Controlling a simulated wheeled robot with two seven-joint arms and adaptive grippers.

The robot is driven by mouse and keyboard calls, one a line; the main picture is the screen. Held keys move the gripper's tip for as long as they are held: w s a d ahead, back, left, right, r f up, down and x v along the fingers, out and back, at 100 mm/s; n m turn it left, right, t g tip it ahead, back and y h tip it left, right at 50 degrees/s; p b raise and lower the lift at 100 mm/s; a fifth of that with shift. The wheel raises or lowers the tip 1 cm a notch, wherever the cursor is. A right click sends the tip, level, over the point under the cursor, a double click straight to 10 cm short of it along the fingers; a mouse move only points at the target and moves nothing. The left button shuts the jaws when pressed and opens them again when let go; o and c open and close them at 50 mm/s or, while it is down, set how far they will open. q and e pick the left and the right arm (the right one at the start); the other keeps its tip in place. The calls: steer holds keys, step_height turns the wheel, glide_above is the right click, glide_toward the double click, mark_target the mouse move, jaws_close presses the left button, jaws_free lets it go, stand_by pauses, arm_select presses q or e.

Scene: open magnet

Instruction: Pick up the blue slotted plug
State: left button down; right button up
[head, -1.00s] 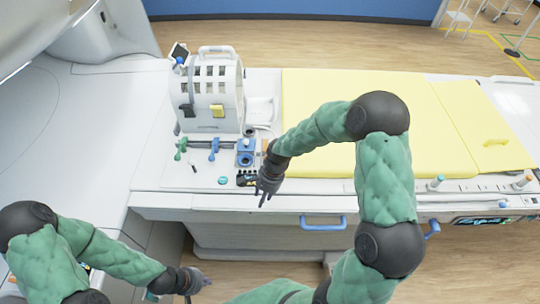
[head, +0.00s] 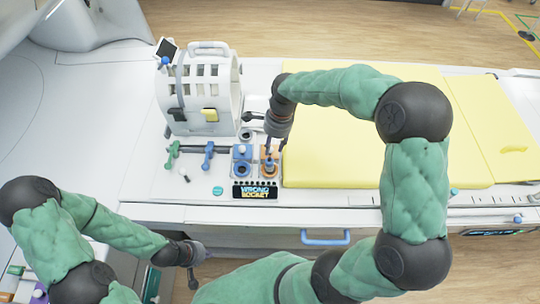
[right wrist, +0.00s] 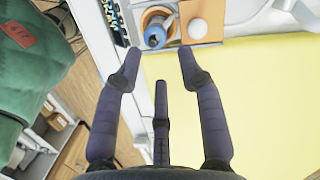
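The blue plug (head: 269,168) stands in the orange socket block (head: 264,154). In the right wrist view the plug (right wrist: 155,35) sits inside the orange ring (right wrist: 150,17), just beyond my fingertips; its slot is too small to make out. My right gripper (head: 275,148) is above and just behind the plug, pointing down. In the right wrist view its fingers (right wrist: 160,60) are spread with nothing between them. My left gripper (head: 196,268) hangs low at the front, away from the plug; its finger opening is not clear.
A blue socket block (head: 242,152) stands left of the orange one. A "WRONG SOCKET" display (head: 255,192) is in front. Green (head: 171,155) and blue (head: 208,155) handles and a white caged unit (head: 203,95) are to the left. A yellow pad (head: 335,155) lies right.

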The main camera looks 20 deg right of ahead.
mark_target(271, 159)
steer(key=f, duration=0.2)
steer(key=a+f, duration=0.1)
steer(key=f, duration=0.1)
steer(key=shift+s+f+b, duration=0.2)
steer(key=shift+f+b, duration=0.1)
steer(key=shift+s+a+f+b, duration=0.1)
steer(key=shift+a+f+b, duration=0.1)
steer(key=shift+f, duration=1.25)
steer(key=shift+a+f+b, duration=0.1)
steer(key=shift+f+b, duration=0.1)
steer(key=shift+f, duration=1.25)
jaws_close()
